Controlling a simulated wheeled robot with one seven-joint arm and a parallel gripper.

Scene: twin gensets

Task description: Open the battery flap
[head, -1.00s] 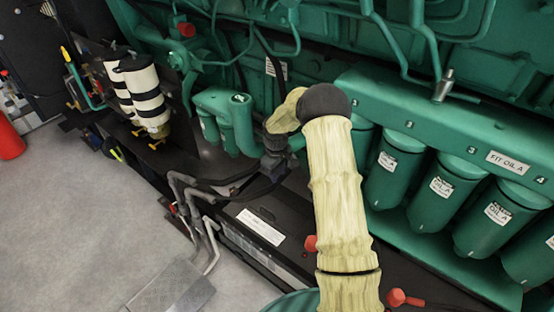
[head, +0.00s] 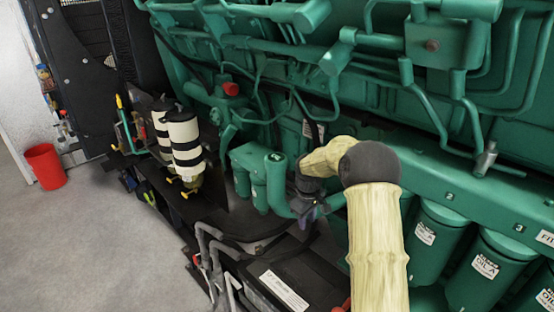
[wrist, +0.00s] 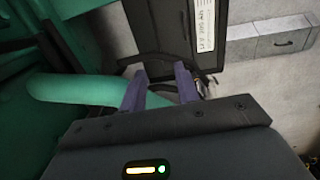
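A black box with a white label, which looks like the battery box (head: 318,268), sits low beside the green engine in the head view, partly cut off at the bottom. Its dark top also shows in the wrist view (wrist: 160,28), beyond my fingers. I cannot make out a separate flap edge; the lid looks closed. My gripper (head: 308,208) is near the engine side, above and behind the box, partly hidden by my wrist. In the wrist view my gripper (wrist: 160,90) has its two purple fingers apart, with nothing clearly held between them.
Grey pipes (head: 207,250) stand at the box's left end. Green filters (head: 425,240) line the right, and a green pipe (wrist: 80,90) runs close left of my fingers. Black-and-white canisters (head: 184,145) and a red bucket (head: 45,166) are left. The floor at left is clear.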

